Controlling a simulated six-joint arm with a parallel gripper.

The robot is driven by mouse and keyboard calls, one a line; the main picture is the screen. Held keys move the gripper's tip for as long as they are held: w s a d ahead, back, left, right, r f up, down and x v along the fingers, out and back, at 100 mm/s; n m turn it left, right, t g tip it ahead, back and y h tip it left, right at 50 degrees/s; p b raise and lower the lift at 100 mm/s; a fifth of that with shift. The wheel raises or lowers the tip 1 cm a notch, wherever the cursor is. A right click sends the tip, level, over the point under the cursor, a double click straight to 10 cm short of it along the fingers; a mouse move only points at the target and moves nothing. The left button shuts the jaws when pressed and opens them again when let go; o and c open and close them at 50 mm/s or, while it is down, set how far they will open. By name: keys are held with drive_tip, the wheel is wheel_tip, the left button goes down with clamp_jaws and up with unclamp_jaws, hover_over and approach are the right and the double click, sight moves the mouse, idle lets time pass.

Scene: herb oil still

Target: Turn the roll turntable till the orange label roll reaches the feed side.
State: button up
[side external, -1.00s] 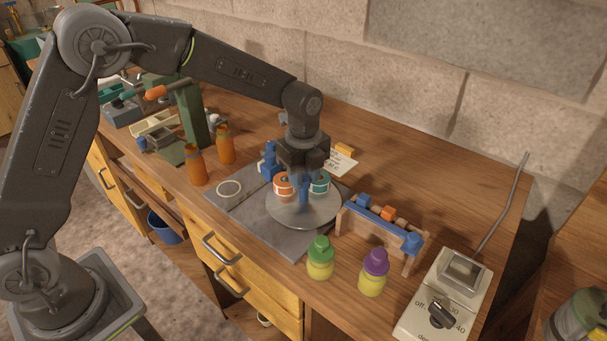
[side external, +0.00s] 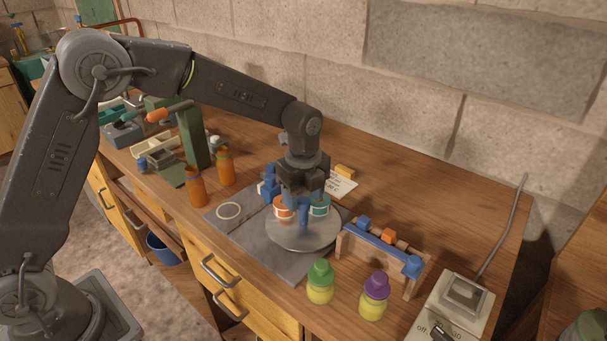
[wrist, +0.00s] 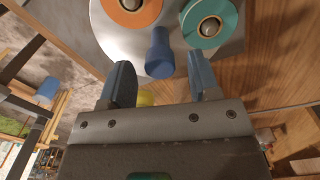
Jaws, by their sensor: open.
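The roll turntable (side external: 300,238) is a grey round disc on a dark plate. It carries the orange label roll (side external: 284,210) on its left and a teal roll (side external: 320,207) on its right. A blue upright peg (side external: 304,214) stands on it. My gripper (side external: 304,197) is over the turntable, pointing down, close to the peg. In the wrist view, my open fingers (wrist: 160,80) are spread to either side of the peg (wrist: 159,55), with gaps visible. The orange roll (wrist: 127,8) and teal roll (wrist: 210,22) lie beyond it. No feed-side mark is clear.
A wooden rack (side external: 380,245) with blue and orange parts stands close right of the turntable. Green-capped (side external: 320,283) and purple-capped (side external: 374,297) bottles stand in front. Two amber bottles (side external: 197,187) are at left.

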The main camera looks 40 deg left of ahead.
sight(302, 200)
wheel_tip(302, 200, up, 13)
drive_tip(key=shift+r, duration=0.15)
idle(0.4)
drive_tip(key=s+a+r+n+t, duration=0.2)
drive_tip(key=s+a+r+n, duration=0.1)
drive_tip(key=s+n, duration=0.3)
drive_tip(key=s+a+r+n+t, duration=0.1)
drive_tip(key=s+a+r+n, duration=0.2)
drive_tip(key=s+n, duration=0.35)
drive_tip(key=s+a+f+n+t, duration=0.1)
drive_tip(key=s+f+n, duration=0.1)
drive_tip(key=s+n, duration=0.2)
drive_tip(key=s+a+f+n+t, duration=0.1)
drive_tip(key=s+n, duration=0.3)
drive_tip(key=s, duration=0.5)
drive_tip(key=shift+s+f+n+t, duration=0.3)
drive_tip(key=shift+s+f+n, duration=0.05)
drive_tip(key=shift+f, duration=0.55)
